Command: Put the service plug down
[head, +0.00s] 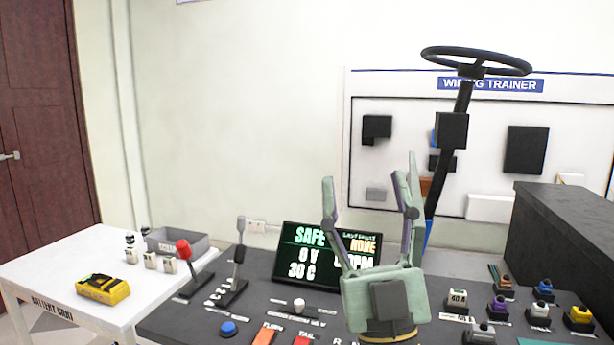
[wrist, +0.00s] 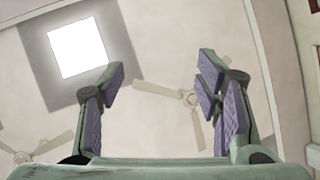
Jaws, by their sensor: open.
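My gripper (head: 370,170) is raised above the dark console, fingers pointing up. In the wrist view the open fingers (wrist: 160,85) frame only ceiling, a bright light panel and fans. A yellow and black block (head: 103,288) lies on the white battery cart (head: 60,262) at the left, well apart from my gripper. I cannot tell whether this block is the service plug; no other thing is clearly recognisable as it.
The cart also holds a grey tray (head: 178,242) and small white blocks (head: 150,260). The console has a red-knobbed lever (head: 184,250), a grey lever (head: 239,255), a SAFE display (head: 300,252), several coloured connectors (head: 540,312) and a steering wheel (head: 476,61).

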